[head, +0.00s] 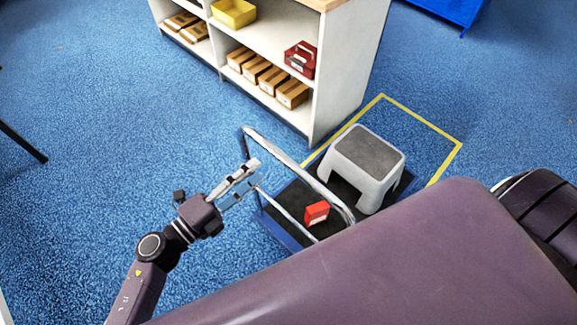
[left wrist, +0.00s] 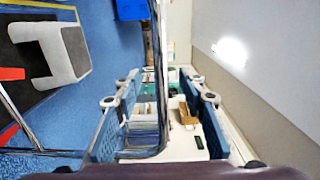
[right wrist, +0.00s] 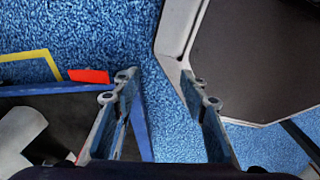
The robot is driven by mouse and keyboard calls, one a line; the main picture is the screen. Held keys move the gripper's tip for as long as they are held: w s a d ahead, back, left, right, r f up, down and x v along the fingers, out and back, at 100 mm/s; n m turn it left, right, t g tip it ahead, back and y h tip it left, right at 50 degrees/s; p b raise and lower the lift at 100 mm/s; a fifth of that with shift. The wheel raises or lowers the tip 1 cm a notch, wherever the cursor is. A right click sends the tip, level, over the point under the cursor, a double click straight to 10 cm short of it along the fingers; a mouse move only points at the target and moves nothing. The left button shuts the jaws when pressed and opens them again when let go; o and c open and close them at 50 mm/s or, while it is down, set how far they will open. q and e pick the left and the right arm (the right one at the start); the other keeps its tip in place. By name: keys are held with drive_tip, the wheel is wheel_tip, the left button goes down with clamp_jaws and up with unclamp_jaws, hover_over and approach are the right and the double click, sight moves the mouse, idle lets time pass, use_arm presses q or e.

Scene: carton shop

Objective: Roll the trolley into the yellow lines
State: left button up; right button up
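The trolley has a black deck with a blue rim (head: 284,232) and a silver tube handle (head: 291,159). A grey step stool (head: 367,165) and a red box (head: 316,212) are on its deck. The yellow lines (head: 421,119) mark a floor rectangle; the stool end of the trolley lies within it, the handle end outside. My left gripper (head: 258,172) is open at the handle's left side. In the left wrist view the handle tube (left wrist: 160,75) shows between its parted fingers. My right gripper (right wrist: 158,80) is open and empty above the floor beside the trolley; the head view hides it.
A white shelf unit (head: 353,75) with several cartons, a yellow bin (head: 233,12) and a red case (head: 301,59) stands close behind the trolley. A blue table (head: 455,10) is at the back right.

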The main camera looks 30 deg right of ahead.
sight(277, 154)
use_arm(q)
drive_tip(key=x, duration=0.9)
drive_tip(key=shift+b, duration=0.4)
drive_tip(key=shift+a, duration=0.1)
drive_tip(key=shift+c, duration=0.4)
drive_tip(key=shift+f, duration=0.1)
clamp_jaws()
